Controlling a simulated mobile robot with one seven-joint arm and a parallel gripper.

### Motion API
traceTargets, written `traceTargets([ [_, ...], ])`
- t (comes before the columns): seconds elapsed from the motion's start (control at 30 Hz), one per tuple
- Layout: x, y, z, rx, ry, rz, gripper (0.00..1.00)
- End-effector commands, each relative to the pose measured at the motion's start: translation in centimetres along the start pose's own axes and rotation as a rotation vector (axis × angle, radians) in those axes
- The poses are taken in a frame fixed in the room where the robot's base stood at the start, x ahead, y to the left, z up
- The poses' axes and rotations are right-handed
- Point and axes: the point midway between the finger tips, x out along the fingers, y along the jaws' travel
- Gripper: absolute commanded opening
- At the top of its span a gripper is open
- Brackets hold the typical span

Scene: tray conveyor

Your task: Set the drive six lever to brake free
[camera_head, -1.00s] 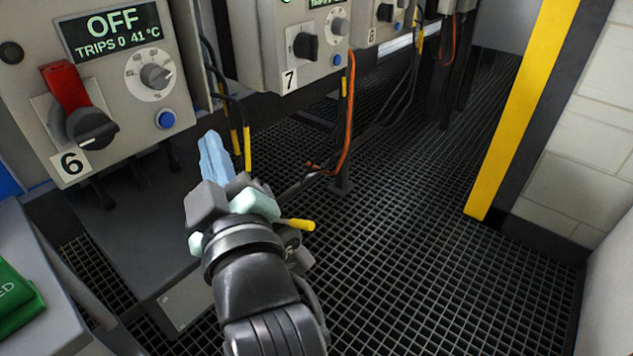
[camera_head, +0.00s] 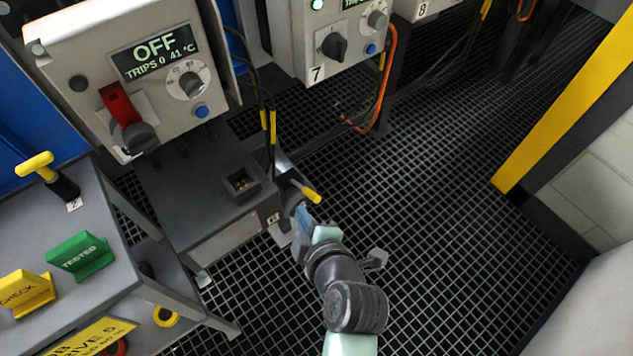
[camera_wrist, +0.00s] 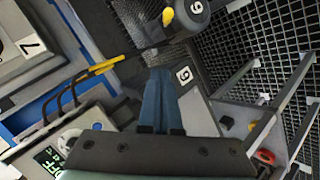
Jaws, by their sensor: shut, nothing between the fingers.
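In the wrist view the fingers (camera_wrist: 160,72) point toward the lever. I cannot tell whether they touch it. No brake free marking is readable.
Control box six (camera_head: 90,50) reads OFF, with a red piece (camera_head: 118,105) at its black switch. Box 7 (camera_head: 330,45) stands behind. A bench (camera_head: 130,250) with yellow and green blocks is at left. Orange and black cables hang behind the lever. Grating floor is open at right.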

Motion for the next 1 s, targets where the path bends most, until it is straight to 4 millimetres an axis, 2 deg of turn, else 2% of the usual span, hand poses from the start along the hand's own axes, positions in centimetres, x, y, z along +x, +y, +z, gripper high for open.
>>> traceTargets([
  [0.17,-0.2,-0.9,0.0,-0.016,0.003,-0.024,0.0],
  [0.43,-0.1,-0.8,0.0,-0.016,0.003,-0.022,0.0],
  [0.57,0.6,-0.8,0.0,-0.016,0.004,-0.02,0.0],
  [0.67,2.0,-0.9,0.1,-0.016,0.005,-0.019,0.0],
  [1.0,9.3,-1.1,0.1,-0.017,0.005,-0.02,0.0],
])
